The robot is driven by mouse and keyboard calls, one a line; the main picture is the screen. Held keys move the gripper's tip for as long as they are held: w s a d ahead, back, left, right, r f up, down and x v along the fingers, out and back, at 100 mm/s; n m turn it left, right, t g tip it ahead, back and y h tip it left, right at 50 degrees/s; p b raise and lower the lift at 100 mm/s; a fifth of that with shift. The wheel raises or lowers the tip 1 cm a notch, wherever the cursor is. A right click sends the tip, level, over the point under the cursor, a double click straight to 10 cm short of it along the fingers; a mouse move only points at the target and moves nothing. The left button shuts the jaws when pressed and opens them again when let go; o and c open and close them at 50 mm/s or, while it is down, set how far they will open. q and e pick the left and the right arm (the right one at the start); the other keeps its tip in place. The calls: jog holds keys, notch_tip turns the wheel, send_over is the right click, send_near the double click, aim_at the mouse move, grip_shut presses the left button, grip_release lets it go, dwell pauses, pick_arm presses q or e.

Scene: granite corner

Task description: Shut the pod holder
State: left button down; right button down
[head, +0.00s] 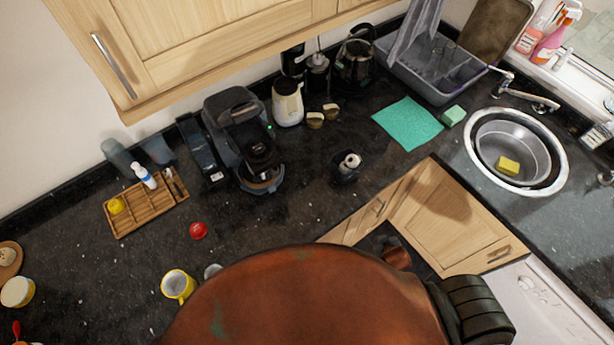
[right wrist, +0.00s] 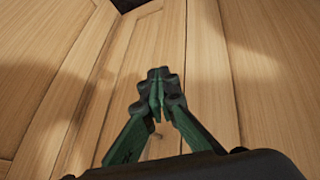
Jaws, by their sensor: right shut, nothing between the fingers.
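The black pod coffee machine (head: 232,115) stands on the dark counter against the back wall, left of centre in the head view. Its dark front part, where the pod holder seems to be (head: 260,150), sits above a round drip tray (head: 264,184). I cannot tell from here how far open the pod holder is. My right gripper (right wrist: 158,95) shows in the right wrist view. Its green fingers meet at the tips, with nothing between them, in front of wooden cabinet fronts (right wrist: 205,80). It is away from the machine. My left gripper is not in view.
A cream jar (head: 287,103) stands right of the machine, and a small dark pot (head: 346,168) stands nearer. A wooden rack (head: 130,218), red ball (head: 198,230) and yellow mug (head: 178,286) lie left and front. An overhead cabinet (head: 190,45) hangs above the machine.

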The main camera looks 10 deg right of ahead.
jog(key=w+r+n+t+p, duration=0.1)
jog(key=w+r+n+t, duration=0.2)
jog(key=r, duration=1)
jog(key=w+r+n+t, duration=0.1)
jog(key=w+r+t, duration=0.4)
jog(key=r, duration=0.9)
jog(key=w+r+n+t+p, duration=0.15)
jog(key=w+r, duration=0.35)
jog(key=r, duration=0.8)
jog(key=s+a+r+n+t+y, duration=0.1)
jog(key=a+r+n+y, duration=0.7)
jog(key=a+n+y, duration=0.5)
jog(key=s+a+f+n+g+y, duration=0.3)
jog(key=s+a+n+g+y, duration=0.2)
jog(key=s+a+n+g, duration=0.5)
jog(key=w+a+t+p, duration=0.1)
jog(key=w+a+p, duration=0.2)
jog(key=w+a, duration=0.6)
jog(key=shift+w+a+p, duration=0.15)
jog(key=shift+a+p, duration=0.25)
jog(key=shift+a, duration=0.5)
